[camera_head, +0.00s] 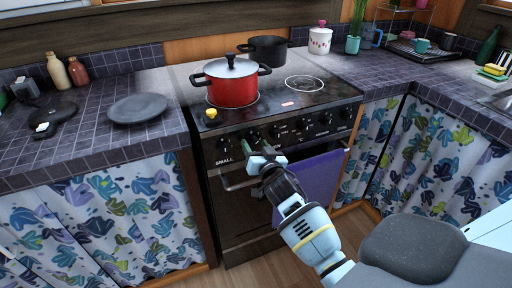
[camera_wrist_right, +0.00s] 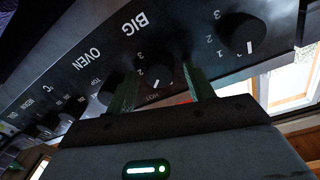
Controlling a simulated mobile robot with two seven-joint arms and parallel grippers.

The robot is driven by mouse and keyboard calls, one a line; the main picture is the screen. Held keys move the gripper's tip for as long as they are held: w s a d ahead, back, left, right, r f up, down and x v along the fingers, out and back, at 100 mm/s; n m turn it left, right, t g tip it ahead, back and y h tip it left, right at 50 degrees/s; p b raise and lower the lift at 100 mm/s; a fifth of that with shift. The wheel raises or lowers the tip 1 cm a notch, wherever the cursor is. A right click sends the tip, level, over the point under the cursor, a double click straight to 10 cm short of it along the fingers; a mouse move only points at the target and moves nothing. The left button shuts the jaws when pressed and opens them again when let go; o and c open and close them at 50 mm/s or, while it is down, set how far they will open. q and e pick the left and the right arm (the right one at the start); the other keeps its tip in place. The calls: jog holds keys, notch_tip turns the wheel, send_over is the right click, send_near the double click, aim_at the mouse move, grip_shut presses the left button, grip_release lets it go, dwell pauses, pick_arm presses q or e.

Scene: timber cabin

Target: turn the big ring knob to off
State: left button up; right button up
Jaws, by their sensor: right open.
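The stove front panel (camera_head: 318,120) carries a row of black knobs. In the right wrist view the "BIG" label (camera_wrist_right: 140,22) shows upside down, and the knob nearest it, the big ring knob (camera_wrist_right: 152,76), is black with a white pointer mark and numbers around it. My right gripper (camera_wrist_right: 165,85) is open, with one finger on each side of this knob; I cannot tell whether they touch it. In the head view my right gripper (camera_head: 262,150) is at the panel and hides part of it. My left gripper is not in view.
A red pot (camera_head: 233,90) sits on the left of the cooktop and a black pot (camera_head: 267,50) behind it. Another knob (camera_wrist_right: 243,33) is close beside my fingers. A purple towel (camera_head: 308,182) hangs on the oven door below. The floor in front is clear.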

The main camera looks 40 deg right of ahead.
jog(key=c, duration=1)
jog(key=shift+o, duration=0.2)
jog(key=shift+n, duration=0.4)
jog(key=n, duration=0.4)
jog(key=shift+f+n, duration=0.1)
jog(key=shift+n, duration=2.6)
jog(key=o, duration=1)
jog(key=shift+c, duration=0.2)
